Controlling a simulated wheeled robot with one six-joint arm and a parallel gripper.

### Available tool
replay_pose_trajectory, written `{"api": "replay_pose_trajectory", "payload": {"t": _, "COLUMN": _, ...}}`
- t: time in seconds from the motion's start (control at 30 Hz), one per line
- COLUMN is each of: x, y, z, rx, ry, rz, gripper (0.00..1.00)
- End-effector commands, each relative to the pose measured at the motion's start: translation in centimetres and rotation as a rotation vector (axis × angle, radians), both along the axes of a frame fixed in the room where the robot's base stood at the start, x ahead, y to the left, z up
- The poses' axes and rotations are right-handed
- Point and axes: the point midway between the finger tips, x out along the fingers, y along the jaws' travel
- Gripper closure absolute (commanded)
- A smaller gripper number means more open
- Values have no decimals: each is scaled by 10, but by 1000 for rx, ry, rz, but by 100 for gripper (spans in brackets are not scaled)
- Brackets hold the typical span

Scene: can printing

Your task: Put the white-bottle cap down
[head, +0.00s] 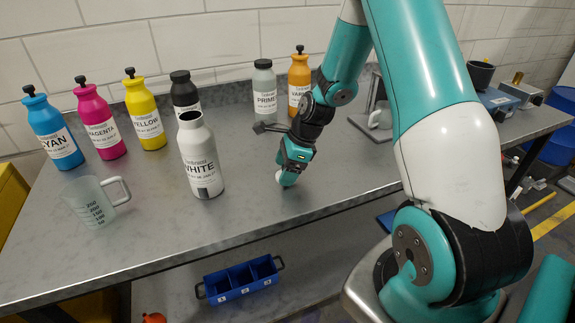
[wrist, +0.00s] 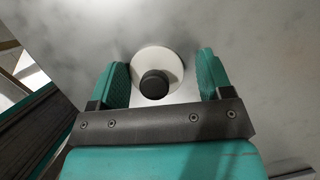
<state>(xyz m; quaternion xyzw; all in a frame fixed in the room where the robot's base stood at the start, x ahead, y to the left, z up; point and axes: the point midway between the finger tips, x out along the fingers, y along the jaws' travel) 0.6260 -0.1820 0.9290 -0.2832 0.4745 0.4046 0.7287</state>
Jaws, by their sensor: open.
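The white bottle (head: 200,162) stands upright on the metal table with its neck bare and no cap on it. The white-bottle cap (wrist: 154,57), a white disc with a black knob, is between my fingers in the wrist view, with the knob towards the camera. It seems to rest on the table. A bit of white, likely the cap (head: 278,177), shows beside my gripper (head: 286,187) in the head view. My gripper (wrist: 162,64) is open, one finger on each side of the cap, with gaps showing. It points down at the tabletop, right of the white bottle.
Cyan (head: 52,132), magenta (head: 99,124), yellow (head: 144,113), black (head: 185,93), primer (head: 265,92) and varnish (head: 299,80) bottles stand behind. A measuring jug (head: 92,203) is at left, a grey mug (head: 380,116) at right. The table's front middle is clear.

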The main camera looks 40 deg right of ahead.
Motion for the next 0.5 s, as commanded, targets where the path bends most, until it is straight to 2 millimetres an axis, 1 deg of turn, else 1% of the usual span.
{"api": "replay_pose_trajectory", "payload": {"t": 0.03, "x": -11, "y": 4, "z": -14, "rx": 6, "ry": 38, "rz": 2, "gripper": 16}}
{"api": "replay_pose_trajectory", "payload": {"t": 0.17, "x": -11, "y": 4, "z": 1, "rx": 7, "ry": 39, "rz": 2, "gripper": 16}}
{"api": "replay_pose_trajectory", "payload": {"t": 0.27, "x": -13, "y": -4, "z": 19, "rx": 5, "ry": 32, "rz": 0, "gripper": 16}}
{"api": "replay_pose_trajectory", "payload": {"t": 0.5, "x": -23, "y": -24, "z": 74, "rx": 5, "ry": 25, "rz": -3, "gripper": 16}}
